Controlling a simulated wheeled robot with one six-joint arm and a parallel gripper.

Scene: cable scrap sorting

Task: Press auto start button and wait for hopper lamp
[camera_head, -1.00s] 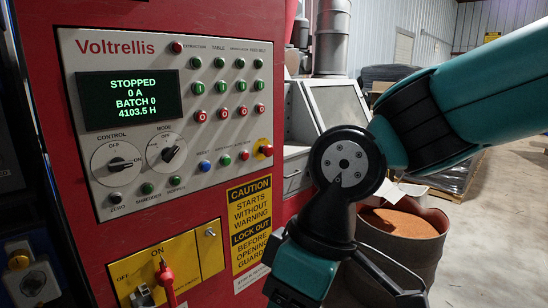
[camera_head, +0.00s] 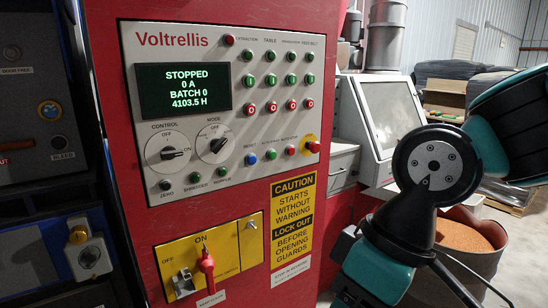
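The Voltrellis control panel (camera_head: 215,35) is on the red cabinet, left of my arm. Its green screen (camera_head: 186,88) reads STOPPED, 0 A, BATCH 0, 4103.5 H. In the low row, a green button (camera_head: 271,155) sits between a blue button (camera_head: 251,159) and a red button (camera_head: 291,150); the small label over the green one is hard to read. The hopper lamp (camera_head: 222,172) is a small dark green one, beside the shredder lamp (camera_head: 195,177); neither looks lit. My gripper is out of view; only my arm links show at right, apart from the panel.
A red-and-yellow stop button (camera_head: 312,146) ends the low row. A red switch handle (camera_head: 206,265) juts from the yellow plate below. A drum of orange granules (camera_head: 490,252) stands behind my arm. A dark cabinet (camera_head: 45,110) is at left.

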